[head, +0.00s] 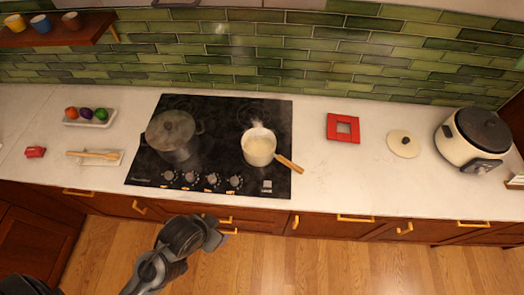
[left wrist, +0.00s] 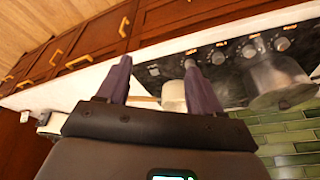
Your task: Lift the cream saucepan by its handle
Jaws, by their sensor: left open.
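The cream saucepan (head: 258,148) stands upright on the right side of the black cooktop, with steam above it. Its wooden handle (head: 290,164) points right and toward the front, over the cooktop's right edge. My left gripper (head: 212,234) is in front of the counter edge, left of the saucepan and well apart from it. In the left wrist view, the left gripper (left wrist: 157,64) is open and empty. The saucepan (left wrist: 173,97) shows beyond and between its fingers, partly hidden by one finger and the gripper body. My right gripper is not in view.
A grey lidded pot (head: 172,132) stands on the cooktop's left (head: 215,105). Right of the cooktop are a red square trivet (head: 343,128), a cream lid (head: 403,144) and a rice cooker (head: 474,139). Drawer handles (head: 356,218) line the front.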

